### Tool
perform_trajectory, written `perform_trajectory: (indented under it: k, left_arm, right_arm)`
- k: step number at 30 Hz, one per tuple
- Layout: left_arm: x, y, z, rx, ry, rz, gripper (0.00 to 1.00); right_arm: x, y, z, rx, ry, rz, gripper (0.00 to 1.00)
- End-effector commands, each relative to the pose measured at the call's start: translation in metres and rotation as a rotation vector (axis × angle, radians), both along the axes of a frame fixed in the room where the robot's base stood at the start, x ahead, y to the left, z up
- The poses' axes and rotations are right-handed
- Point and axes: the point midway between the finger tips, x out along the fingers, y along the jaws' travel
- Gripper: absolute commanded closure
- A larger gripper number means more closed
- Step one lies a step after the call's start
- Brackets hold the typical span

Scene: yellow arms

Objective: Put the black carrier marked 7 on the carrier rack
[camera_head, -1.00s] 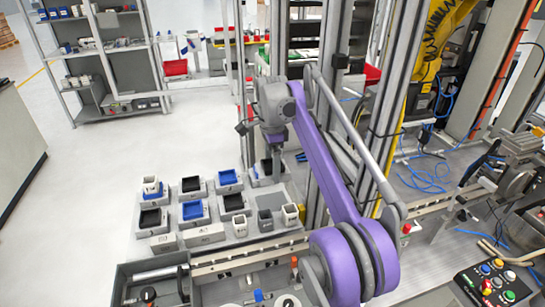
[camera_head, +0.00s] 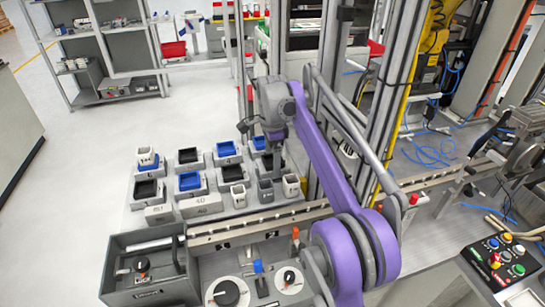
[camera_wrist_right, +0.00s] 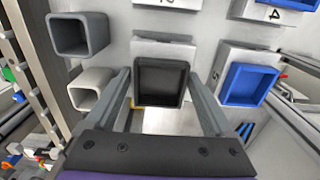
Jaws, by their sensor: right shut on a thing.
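My right gripper (camera_head: 274,136) is shut on a black, square, open-topped carrier (camera_wrist_right: 162,80). In the right wrist view the carrier sits between the two fingers, and I cannot read a mark on it. The grey carrier rack (camera_wrist_right: 118,22) lies beneath, with numbered holder blocks. A light block (camera_wrist_right: 163,50) without a carrier shows just beyond the held one. In the head view the rack (camera_head: 200,206) holds black, blue and pale carriers in rows, and my right gripper is over its right side. Whether the held carrier touches the rack is unclear. My left gripper is not in view.
A blue carrier (camera_wrist_right: 249,84) stands right of the held one. A grey carrier (camera_wrist_right: 79,35) and a white carrier (camera_wrist_right: 91,89) stand to its left. A rail (camera_head: 250,224) and a grey bin (camera_head: 150,272) lie in front of the rack. Metal posts (camera_head: 325,130) rise at the right.

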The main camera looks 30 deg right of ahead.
Motion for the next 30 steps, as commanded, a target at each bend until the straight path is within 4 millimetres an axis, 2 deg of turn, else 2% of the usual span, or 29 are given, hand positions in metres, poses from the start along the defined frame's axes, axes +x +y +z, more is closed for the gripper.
perform_trajectory:
  k: [30]
  left_arm:
    - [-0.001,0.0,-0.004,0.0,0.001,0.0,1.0]
  right_arm:
    - [0.0,0.0,-0.013,0.0,0.0,0.0,0.9]
